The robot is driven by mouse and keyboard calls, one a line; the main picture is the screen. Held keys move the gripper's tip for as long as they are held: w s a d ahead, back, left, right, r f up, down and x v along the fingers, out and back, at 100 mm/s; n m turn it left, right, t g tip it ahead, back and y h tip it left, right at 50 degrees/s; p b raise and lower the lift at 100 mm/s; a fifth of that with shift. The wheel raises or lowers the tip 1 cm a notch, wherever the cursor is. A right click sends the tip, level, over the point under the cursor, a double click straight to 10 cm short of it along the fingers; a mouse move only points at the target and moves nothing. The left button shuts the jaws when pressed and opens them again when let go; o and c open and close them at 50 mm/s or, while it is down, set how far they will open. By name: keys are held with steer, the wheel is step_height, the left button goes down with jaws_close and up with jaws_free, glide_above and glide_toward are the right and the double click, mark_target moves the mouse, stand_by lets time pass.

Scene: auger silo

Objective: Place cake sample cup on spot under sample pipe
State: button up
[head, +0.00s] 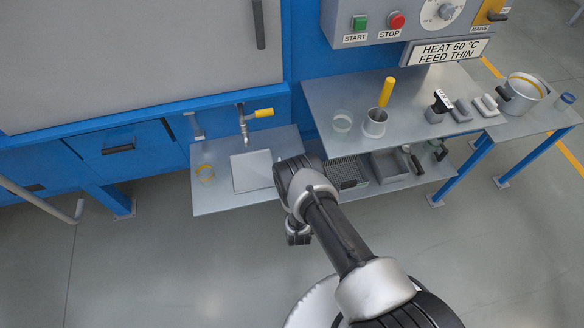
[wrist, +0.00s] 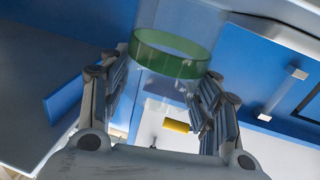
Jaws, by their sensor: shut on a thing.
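My gripper (wrist: 160,80) is shut on a clear cup with a green band (wrist: 170,52), seen in the wrist view; this looks like the cake sample cup. In the head view my arm hides the cup and most of the gripper. The sample pipe (head: 243,125) with a yellow handle (head: 264,113) comes out of the blue machine. Below it, a pale square plate (head: 252,170) lies on the low shelf (head: 224,201); no separate spot mark can be made out. A yellow piece (wrist: 177,126), perhaps the pipe handle, shows beyond the cup in the wrist view.
Trays (head: 390,166) lie underneath. The plate looks clear.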

step_height(320, 180, up, 20)
steer(key=p, duration=0.8)
steer(key=w+d+r+m+h, duration=0.1)
steer(key=w+d+r, duration=0.25)
steer(key=r, duration=0.45)
steer(key=w+d+r, duration=0.2)
steer(key=d+r, duration=0.3)
steer(key=r, duration=0.4)
steer(key=s+d+r, duration=0.2)
steer(key=d+r, duration=0.2)
steer(key=r, duration=0.3)
steer(key=s+d+r+h, duration=0.1)
steer(key=s+d+r, duration=0.1)
steer(key=d+r, duration=0.2)
step_height(320, 180, up, 3)
steer(key=shift+s+f, duration=0.15)
steer(key=shift+s, duration=0.1)
